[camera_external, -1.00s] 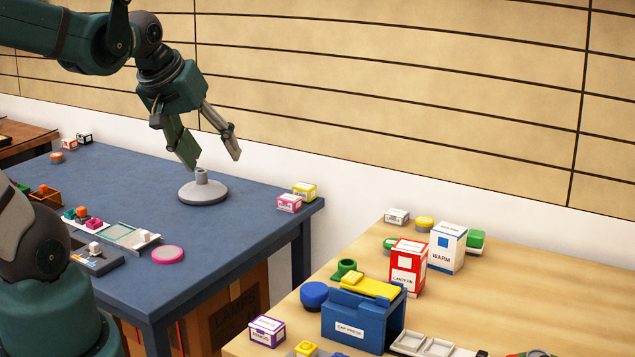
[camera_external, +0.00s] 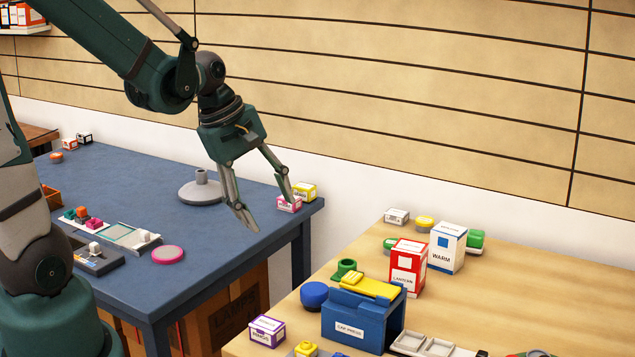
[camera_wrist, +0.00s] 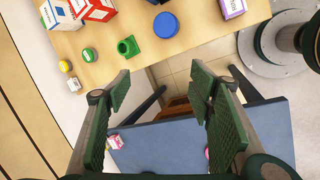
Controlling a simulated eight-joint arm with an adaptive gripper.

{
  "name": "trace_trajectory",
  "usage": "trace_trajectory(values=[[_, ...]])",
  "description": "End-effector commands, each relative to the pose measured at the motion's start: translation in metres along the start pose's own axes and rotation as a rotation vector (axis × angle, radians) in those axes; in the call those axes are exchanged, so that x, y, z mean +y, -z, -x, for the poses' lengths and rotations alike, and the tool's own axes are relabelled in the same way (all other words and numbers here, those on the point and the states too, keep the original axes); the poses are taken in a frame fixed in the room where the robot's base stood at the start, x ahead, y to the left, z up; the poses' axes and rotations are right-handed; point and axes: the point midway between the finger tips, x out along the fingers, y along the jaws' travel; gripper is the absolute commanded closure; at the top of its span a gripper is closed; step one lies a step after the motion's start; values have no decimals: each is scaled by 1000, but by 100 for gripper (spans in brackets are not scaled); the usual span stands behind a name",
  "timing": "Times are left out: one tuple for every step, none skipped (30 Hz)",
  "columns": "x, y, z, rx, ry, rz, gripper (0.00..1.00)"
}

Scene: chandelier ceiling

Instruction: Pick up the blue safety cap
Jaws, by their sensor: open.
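The blue safety cap (camera_external: 314,294) is a round blue piece on the wooden table, left of the blue box labelled like "CAP PRESS" (camera_external: 340,325). In the wrist view the blue cap (camera_wrist: 166,25) lies at the top centre, beyond my fingertips. My gripper (camera_external: 270,214) is open and empty, high over the right end of the blue table, up and left of the cap. In the wrist view the open fingers (camera_wrist: 161,90) frame the floor gap between the tables.
A purple-and-white box (camera_external: 267,330), red box (camera_external: 408,265) and white "WARM" box (camera_external: 447,247) stand on the wooden table (camera_external: 520,290). Pink and yellow boxes (camera_external: 304,191) sit at the blue table's corner.

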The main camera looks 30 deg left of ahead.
Motion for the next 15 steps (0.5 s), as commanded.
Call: trace_trajectory(values=[[2, -3, -10, -14, 8, 39, 47], [3, -4, -14, -22, 13, 66, 47], [3, -7, -20, -33, 22, 100, 47], [3, -9, -25, -40, 28, 127, 47], [3, -11, -30, -47, 34, 153, 47], [4, -13, -36, -58, 43, 187, 47], [4, -16, -41, -65, 50, 214, 47], [4, -18, -46, -72, 57, 240, 47], [5, -20, -52, -81, 67, 274, 47], [4, -22, -56, -87, 74, 300, 47], [5, -24, -61, -94, 83, 327, 47], [4, -26, -67, -103, 93, 361, 47], [4, -28, -72, -108, 101, 387, 47], [4, -30, -77, -114, 109, 412, 47], [4, -33, -83, -120, 122, 445, 47]])
